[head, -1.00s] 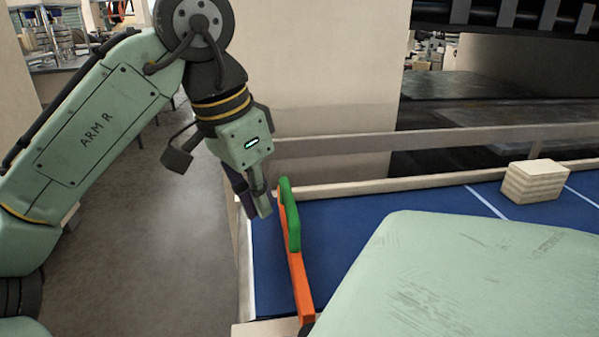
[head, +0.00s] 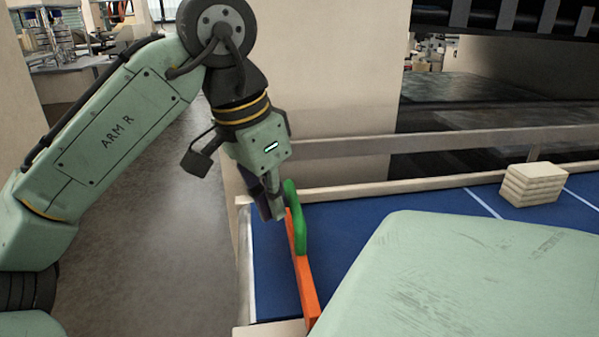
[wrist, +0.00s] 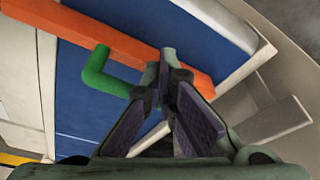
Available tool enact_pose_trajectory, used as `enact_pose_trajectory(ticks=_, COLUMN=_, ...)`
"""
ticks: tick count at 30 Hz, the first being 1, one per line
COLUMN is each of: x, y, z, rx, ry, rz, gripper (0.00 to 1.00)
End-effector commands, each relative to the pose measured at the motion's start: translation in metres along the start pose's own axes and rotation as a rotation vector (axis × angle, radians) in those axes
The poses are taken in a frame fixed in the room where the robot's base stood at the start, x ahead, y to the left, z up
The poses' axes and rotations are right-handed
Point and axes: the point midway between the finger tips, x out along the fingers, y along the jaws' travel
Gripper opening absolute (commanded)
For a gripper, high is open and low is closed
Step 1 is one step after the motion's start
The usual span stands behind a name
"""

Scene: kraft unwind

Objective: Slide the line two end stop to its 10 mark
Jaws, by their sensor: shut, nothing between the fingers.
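The end stop is an orange bar (head: 306,284) with a green handle (head: 299,232), lying across the left end of a blue bed (head: 270,275). In the wrist view the bar (wrist: 110,37) runs across the top, and the green handle (wrist: 110,78) sticks out from it. My gripper (head: 274,208) is shut and empty, at the bar's far end on its left side. In the wrist view its fingertips (wrist: 166,72) are at the bar's edge beside the handle and seem to touch the bar. I see no readable scale or 10 mark.
A stack of pale boards (head: 534,184) stands on the bed at the right, near white lines. A pale rail (head: 340,190) edges the far side. A large pale green surface (head: 460,270) covers the near right and hides the bar's near end. Grey floor (head: 180,220) is clear at left.

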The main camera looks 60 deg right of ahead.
Motion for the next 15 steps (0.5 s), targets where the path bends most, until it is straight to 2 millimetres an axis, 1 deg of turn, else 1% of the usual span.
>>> enact_pose_trajectory(ticks=15, x=0.002, y=0.0059, z=-0.0093, rx=0.002, ry=0.001, rz=0.001, gripper=0.0)
